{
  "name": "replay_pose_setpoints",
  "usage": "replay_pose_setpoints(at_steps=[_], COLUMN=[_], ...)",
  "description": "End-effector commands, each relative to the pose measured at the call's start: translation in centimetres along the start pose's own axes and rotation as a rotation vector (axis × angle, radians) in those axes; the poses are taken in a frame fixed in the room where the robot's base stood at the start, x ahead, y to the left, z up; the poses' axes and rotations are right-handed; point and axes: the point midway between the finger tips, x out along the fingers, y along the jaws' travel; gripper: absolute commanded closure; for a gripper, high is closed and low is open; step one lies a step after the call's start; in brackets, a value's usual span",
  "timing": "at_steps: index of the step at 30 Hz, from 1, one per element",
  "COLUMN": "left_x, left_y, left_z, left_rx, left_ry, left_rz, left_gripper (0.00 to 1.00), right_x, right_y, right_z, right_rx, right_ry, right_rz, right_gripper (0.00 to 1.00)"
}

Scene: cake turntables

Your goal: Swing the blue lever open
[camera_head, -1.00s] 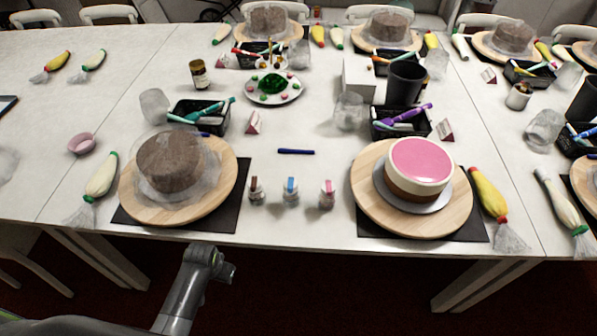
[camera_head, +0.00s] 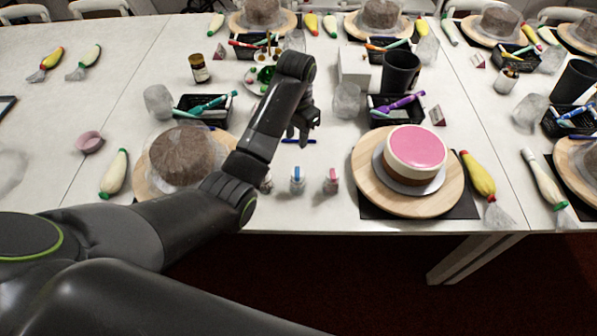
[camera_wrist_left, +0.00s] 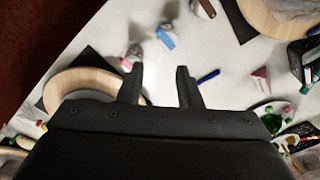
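A small clear bottle with a blue lever-like top (camera_head: 297,178) stands near the table's front edge, between a brown-topped one and a pink-topped one (camera_head: 331,180). The blue top also shows in the left wrist view (camera_wrist_left: 166,38), beyond my fingertips. My left gripper (camera_head: 304,138) is above the table, behind the bottles in the head view and close to the blue pen (camera_head: 299,141). In the wrist view its two fingers (camera_wrist_left: 160,84) are apart with nothing held between them. My left arm partly hides the brown-topped bottle (camera_wrist_left: 132,56). My right gripper is out of view.
A pink-topped cake (camera_head: 416,150) sits on a wooden turntable (camera_head: 371,186) to the right. A brown cake (camera_head: 181,155) on another turntable is at the left, partly behind my arm. Black bins (camera_head: 382,106) of tools and a dark cup (camera_head: 401,72) stand farther back.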

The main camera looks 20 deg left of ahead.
Motion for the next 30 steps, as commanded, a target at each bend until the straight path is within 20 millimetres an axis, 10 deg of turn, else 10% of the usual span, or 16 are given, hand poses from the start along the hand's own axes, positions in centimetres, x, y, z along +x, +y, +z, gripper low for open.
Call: replay_pose_setpoints(at_steps=[14, 30], left_x=[3.4, 14.2], left_y=[0.1, 0.2], left_z=[-0.4, -0.2], left_rx=[0.009, 0.009], left_ry=[-0.007, -0.009], left_rz=[0.002, 0.003], left_gripper=[0.68, 0.68], right_x=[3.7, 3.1], right_y=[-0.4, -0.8], right_z=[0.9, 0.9], right_rx=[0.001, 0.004], right_ry=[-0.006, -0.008], right_rz=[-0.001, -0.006], right_gripper=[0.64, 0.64])
